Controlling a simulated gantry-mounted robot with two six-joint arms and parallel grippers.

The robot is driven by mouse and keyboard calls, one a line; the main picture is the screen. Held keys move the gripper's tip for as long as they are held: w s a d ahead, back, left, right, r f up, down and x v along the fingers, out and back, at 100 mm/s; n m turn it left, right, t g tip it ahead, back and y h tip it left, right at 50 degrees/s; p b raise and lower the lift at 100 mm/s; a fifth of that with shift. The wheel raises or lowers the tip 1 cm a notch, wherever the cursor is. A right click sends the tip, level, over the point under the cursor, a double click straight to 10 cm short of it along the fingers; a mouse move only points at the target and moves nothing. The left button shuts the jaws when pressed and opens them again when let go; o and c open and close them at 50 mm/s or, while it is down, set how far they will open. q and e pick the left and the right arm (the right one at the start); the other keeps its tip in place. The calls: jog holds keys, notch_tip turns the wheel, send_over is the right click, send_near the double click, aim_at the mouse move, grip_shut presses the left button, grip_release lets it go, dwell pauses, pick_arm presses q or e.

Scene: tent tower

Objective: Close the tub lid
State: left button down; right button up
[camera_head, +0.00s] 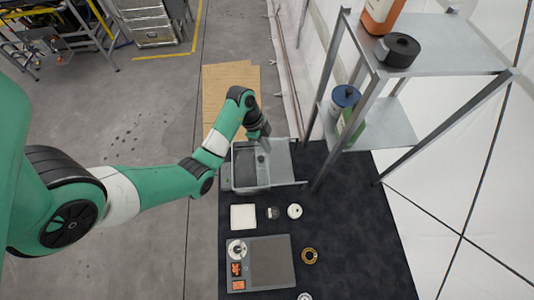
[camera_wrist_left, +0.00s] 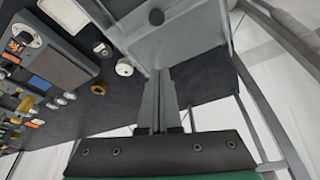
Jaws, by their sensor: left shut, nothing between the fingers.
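The grey tub (camera_head: 236,180) stands on the dark mat in the head view, with its open inside showing. A flat light-grey panel that looks like its lid (camera_head: 281,160) lies out to the right of the tub, folded open. My left gripper (camera_head: 265,147) is at the tub's far right side, near the line between tub and lid. In the left wrist view its fingers (camera_wrist_left: 158,75) are shut together and empty, with their tips close to a pale grey panel (camera_wrist_left: 185,30). I cannot tell whether they touch it. My right gripper is not in view.
A metal shelf (camera_head: 450,50) with bottles and a black roll (camera_head: 398,50) stands to the right of the tub. A white square tray (camera_head: 244,217), small round parts and a dark grey unit (camera_head: 270,265) lie nearer on the mat (camera_head: 350,230). The mat's right part is clear.

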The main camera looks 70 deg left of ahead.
aim_at(278, 167)
pick_arm(q)
jog(key=b+x, duration=0.3)
jog(key=x, duration=0.7)
jog(key=shift+w+d+f, duration=0.1)
jog(key=shift+f, duration=0.1)
jog(key=shift+s+a+r+p, duration=0.15)
jog(key=shift+s+a+p, duration=0.1)
jog(key=shift+s+a, duration=0.3)
jog(key=shift+s+a+r+p, duration=0.2)
jog(key=shift+s+a+p, duration=0.05)
jog(key=shift+s+a, duration=0.6)
jog(key=shift+s, duration=0.15)
